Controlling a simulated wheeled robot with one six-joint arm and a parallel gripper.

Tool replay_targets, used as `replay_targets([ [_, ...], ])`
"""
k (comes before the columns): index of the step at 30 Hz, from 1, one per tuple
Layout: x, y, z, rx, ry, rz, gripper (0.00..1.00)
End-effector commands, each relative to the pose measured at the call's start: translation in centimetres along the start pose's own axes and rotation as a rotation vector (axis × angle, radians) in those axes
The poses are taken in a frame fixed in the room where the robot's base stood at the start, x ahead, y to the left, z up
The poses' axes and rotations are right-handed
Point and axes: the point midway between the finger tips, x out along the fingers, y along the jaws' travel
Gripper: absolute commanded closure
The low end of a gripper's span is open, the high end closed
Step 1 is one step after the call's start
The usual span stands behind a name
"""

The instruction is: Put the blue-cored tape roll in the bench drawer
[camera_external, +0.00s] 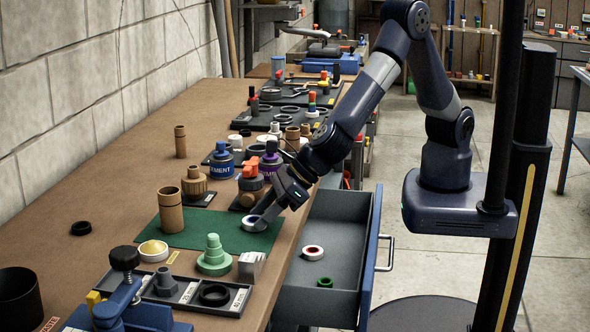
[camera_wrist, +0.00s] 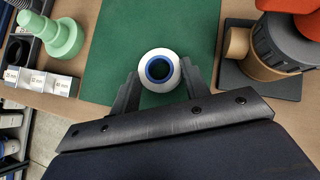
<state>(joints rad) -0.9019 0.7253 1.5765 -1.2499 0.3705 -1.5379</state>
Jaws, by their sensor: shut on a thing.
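The blue-cored tape roll (camera_wrist: 142,74) is white with a blue core ring and lies on the green mat (camera_wrist: 107,40) on the bench. In the external view the tape roll (camera_external: 251,224) shows at the tip of my gripper (camera_external: 265,219). In the wrist view my gripper (camera_wrist: 158,90) has one finger on each side of the roll, shut on it. The bench drawer (camera_external: 318,285) is pulled open to the right of the mat.
A brown cylinder (camera_external: 171,210) stands on the mat's left part. A green stepped cone (camera_external: 213,256) and a labelled tray (camera_external: 185,292) are nearer the camera. An orange-topped valve (camera_external: 250,185) stands just behind the mat. The drawer front with its handle (camera_external: 385,254) juts into the aisle.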

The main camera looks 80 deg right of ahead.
Motion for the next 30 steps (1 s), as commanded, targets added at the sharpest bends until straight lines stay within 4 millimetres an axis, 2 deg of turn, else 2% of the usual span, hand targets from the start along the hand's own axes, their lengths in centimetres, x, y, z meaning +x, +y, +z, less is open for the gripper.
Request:
replay_targets([
  [1, 0.2, 0.0, -0.2, 0.0, 0.0, 0.0, 0.77],
  [2, 0.2, 0.0, -0.2, 0.0, 0.0, 0.0, 0.55],
  [9, 0.1, 0.0, -0.1, 0.0, 0.0, 0.0, 0.35],
  [20, -0.3, 0.0, 0.3, 0.0, 0.0, 0.0, 0.34],
  [23, -1.6, 0.0, 0.2, -0.001, -0.002, 0.001, 0.34],
  [30, -6.4, 0.1, 0.3, -0.001, -0.002, 0.002, 0.34],
])
